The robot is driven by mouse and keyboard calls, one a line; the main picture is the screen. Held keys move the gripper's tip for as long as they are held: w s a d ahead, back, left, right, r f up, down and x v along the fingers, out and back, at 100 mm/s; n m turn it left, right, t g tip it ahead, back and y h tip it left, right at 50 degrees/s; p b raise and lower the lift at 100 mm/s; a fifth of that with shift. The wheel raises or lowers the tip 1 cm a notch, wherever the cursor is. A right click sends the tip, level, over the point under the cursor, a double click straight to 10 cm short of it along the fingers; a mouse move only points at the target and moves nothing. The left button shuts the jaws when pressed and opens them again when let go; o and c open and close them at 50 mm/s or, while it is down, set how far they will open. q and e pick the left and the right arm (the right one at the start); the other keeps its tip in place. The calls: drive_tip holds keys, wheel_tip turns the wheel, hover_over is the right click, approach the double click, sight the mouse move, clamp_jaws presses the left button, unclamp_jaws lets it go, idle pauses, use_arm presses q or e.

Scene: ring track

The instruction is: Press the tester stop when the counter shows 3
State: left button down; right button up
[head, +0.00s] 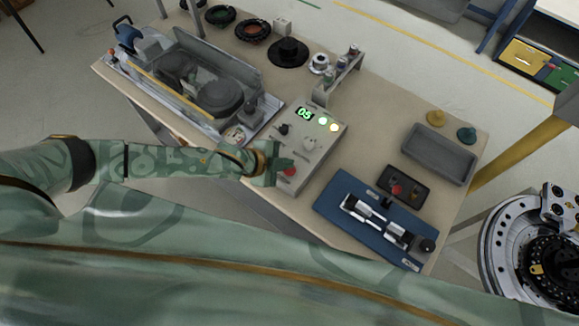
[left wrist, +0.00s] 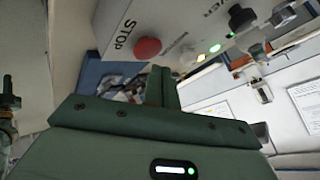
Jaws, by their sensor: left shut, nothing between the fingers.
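The tester box (head: 322,140) is a light grey panel on the bench. Its green counter (head: 305,113) reads what looks like 05. Lit green and yellow-white lamps sit beside the counter. The red stop button (head: 290,171) is at the box's near end; it also shows in the left wrist view as a red dome (left wrist: 148,47) beside the word STOP. My left gripper (head: 277,164) is shut and empty, its fingertips close beside the stop button. In the left wrist view the fingertips (left wrist: 162,78) appear just below the button, apart from it. My right gripper is not in view.
A machine with rollers and a clear cover (head: 215,85) stands left of the box. A blue mat with a metal fixture (head: 335,207), a small black tray (head: 404,186) and a grey bin (head: 440,153) lie to the right. Dark rings and a small rack (head: 340,75) are behind.

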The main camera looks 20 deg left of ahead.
use_arm(q)
drive_tip(key=shift+f, duration=0.4)
drive_tip(key=shift+f+b, duration=0.4)
drive_tip(key=shift+f, duration=0.2)
idle(0.8)
drive_tip(key=shift+r, duration=0.15)
drive_tip(key=shift+r+p, duration=0.9)
drive_tip(key=shift+p, duration=0.25)
wheel_tip(320, 180, up, 5)
drive_tip(key=p, duration=0.5)
drive_tip(key=shift+p, duration=0.3)
